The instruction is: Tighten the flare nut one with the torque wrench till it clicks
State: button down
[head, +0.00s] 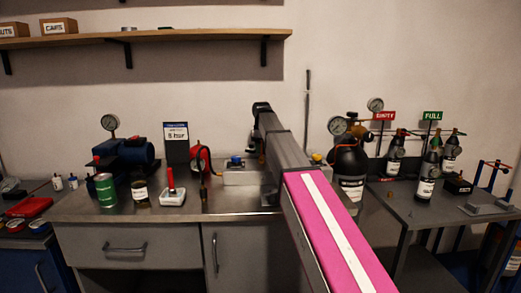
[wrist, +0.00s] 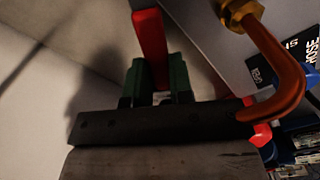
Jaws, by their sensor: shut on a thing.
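My gripper (wrist: 160,82) is shut on a red bar (wrist: 150,38), which looks like the torque wrench's handle; its two green-faced fingers press on either side of it. The bar runs up out of the top of the wrist view, so the wrench's head is not seen. A brass nut (wrist: 240,10) sits on the end of a bent copper pipe (wrist: 285,75) at upper right, apart from the fingers. I cannot tell whether it is flare nut one. In the head view my own arm hides the gripper and the wrench.
The metal bench (head: 100,214) carries a blue pump (head: 130,150), a green can (head: 106,190) and a white-based item (head: 172,197) left of my arm. A dark cylinder (head: 349,165) stands right of my arm. Bottles crowd the right table (head: 400,186). A shelf (head: 190,36) hangs above.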

jog(key=shift+s+d, duration=0.1)
jog(key=shift+d, duration=0.1)
dwell(0.6)
jog(key=shift+w+d+m, duration=1)
jog(key=shift+w+m, duration=0.2)
jog(key=shift+m, duration=0.1)
jog(key=shift+w+d+m, duration=0.7)
dwell(1.0)
jog(key=shift+w+d+m, duration=0.35)
jog(key=shift+d+m, duration=0.25)
jog(key=shift+w+d+m, duration=0.35)
jog(key=shift+d+m, duration=0.2)
jog(key=shift+m, duration=0.05)
dwell(1.1)
jog(key=shift+s+a+n, duration=0.65)
jog(key=shift+a+n, duration=0.25)
dwell(0.4)
jog(key=shift+w+a, duration=0.1)
jog(key=shift+w, duration=0.05)
dwell(0.5)
